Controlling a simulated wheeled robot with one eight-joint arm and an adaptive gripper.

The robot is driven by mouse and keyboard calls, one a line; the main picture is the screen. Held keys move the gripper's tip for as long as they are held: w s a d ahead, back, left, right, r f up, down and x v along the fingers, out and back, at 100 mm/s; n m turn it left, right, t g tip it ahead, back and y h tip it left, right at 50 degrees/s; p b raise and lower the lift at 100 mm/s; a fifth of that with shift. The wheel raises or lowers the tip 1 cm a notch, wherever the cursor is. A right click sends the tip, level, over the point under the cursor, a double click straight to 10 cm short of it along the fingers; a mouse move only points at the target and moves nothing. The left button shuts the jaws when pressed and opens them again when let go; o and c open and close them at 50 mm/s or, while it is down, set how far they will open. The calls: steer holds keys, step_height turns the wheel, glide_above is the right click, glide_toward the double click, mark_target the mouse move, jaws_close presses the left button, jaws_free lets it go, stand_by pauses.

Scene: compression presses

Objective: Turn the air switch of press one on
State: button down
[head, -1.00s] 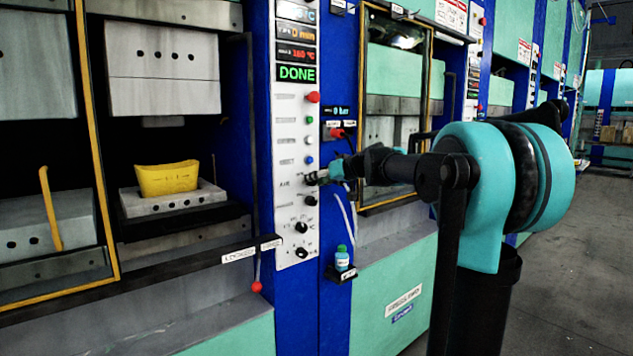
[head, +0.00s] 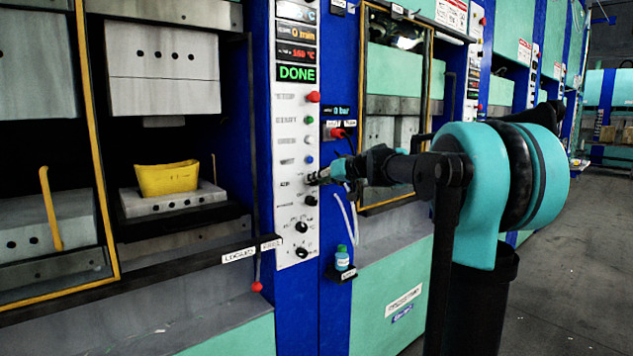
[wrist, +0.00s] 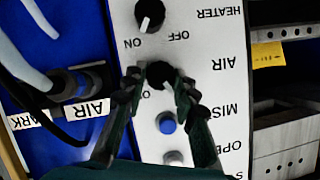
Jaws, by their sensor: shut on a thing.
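The white control panel (head: 297,215) of the press stands on a blue column. Its air switch is a black knob (wrist: 160,72) beside the printed word AIR, which appears upside down in the wrist view. My gripper (wrist: 161,84) has one finger on each side of this knob and is shut on it. In the head view, my gripper (head: 318,177) reaches the panel from the right and covers the knob. The knob's exact pointer angle is hard to make out between the fingers.
The heater knob (wrist: 150,14) and a blue button (wrist: 166,123) are close to the fingers. A display reads DONE (head: 297,74). A small gauge reads 0 bar (head: 341,111). A yellow part (head: 167,178) sits in the open press. A small bottle (head: 342,258) stands below my gripper.

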steer(key=m+y, duration=0.1)
steer(key=m, duration=0.1)
steer(key=m+y, duration=0.2)
steer(key=m, duration=0.1)
steer(key=m+g+y, duration=0.1)
steer(key=m, duration=0.2)
steer(key=shift+w+d+f+y, duration=0.2)
steer(key=shift+d+f+y, duration=0.05)
steer(key=shift+f+y, duration=0.05)
stand_by(0.5)
steer(key=c, duration=1.2)
jaws_free()
steer(key=shift+s+d, duration=0.1)
steer(key=v, duration=1.1)
steer(key=shift+s+d, duration=0.15)
steer(key=shift+d, duration=0.2)
steer(key=shift+f, duration=0.1)
